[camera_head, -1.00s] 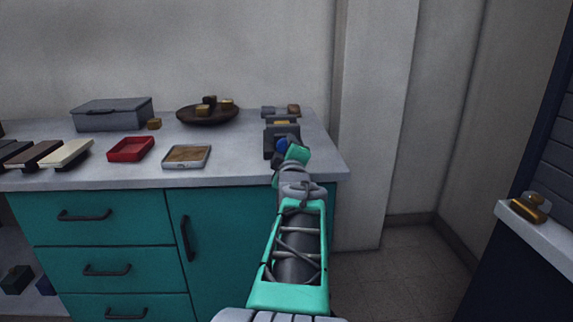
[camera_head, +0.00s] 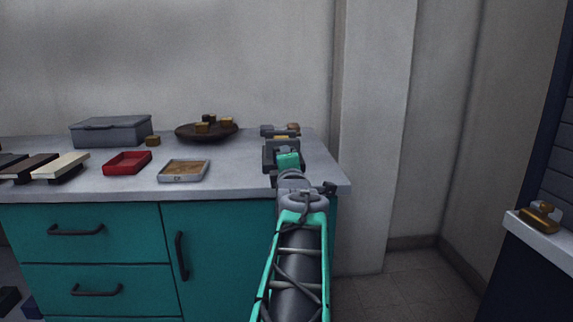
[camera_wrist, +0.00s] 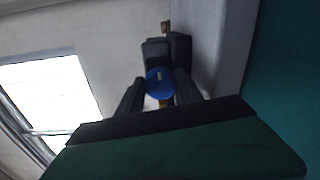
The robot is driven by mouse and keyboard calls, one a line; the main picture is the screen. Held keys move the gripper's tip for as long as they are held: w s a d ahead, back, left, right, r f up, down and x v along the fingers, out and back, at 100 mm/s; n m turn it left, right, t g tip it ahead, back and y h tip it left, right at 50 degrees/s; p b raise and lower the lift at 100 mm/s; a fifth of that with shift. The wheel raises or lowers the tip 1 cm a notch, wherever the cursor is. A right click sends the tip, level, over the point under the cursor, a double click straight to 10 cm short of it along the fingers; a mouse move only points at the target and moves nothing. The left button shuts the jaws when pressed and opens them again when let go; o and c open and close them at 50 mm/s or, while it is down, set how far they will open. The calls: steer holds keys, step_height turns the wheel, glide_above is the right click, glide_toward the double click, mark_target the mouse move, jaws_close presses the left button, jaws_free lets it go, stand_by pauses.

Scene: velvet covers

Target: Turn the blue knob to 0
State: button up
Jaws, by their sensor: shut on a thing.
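The blue knob (camera_wrist: 160,84) shows in the wrist view, round, with a small pale mark on its face. It sits on a dark device (camera_wrist: 156,50). My gripper (camera_wrist: 160,98) has a dark finger on each side of the knob and is shut on it. In the head view the device (camera_head: 270,154) stands at the right end of the counter, and my arm reaches to its front. My gripper's green body (camera_head: 288,161) hides the knob there. I cannot read the knob's setting.
The grey counter (camera_head: 235,172) holds a red tray (camera_head: 127,170), a shallow tray with a brown inside (camera_head: 184,178), a grey box (camera_head: 112,130) and a dark bowl (camera_head: 190,135) with small blocks. More small items (camera_head: 292,128) stand behind the device. A teal cabinet is below.

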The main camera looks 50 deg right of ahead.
stand_by(0.3)
steer(key=o, duration=1.4)
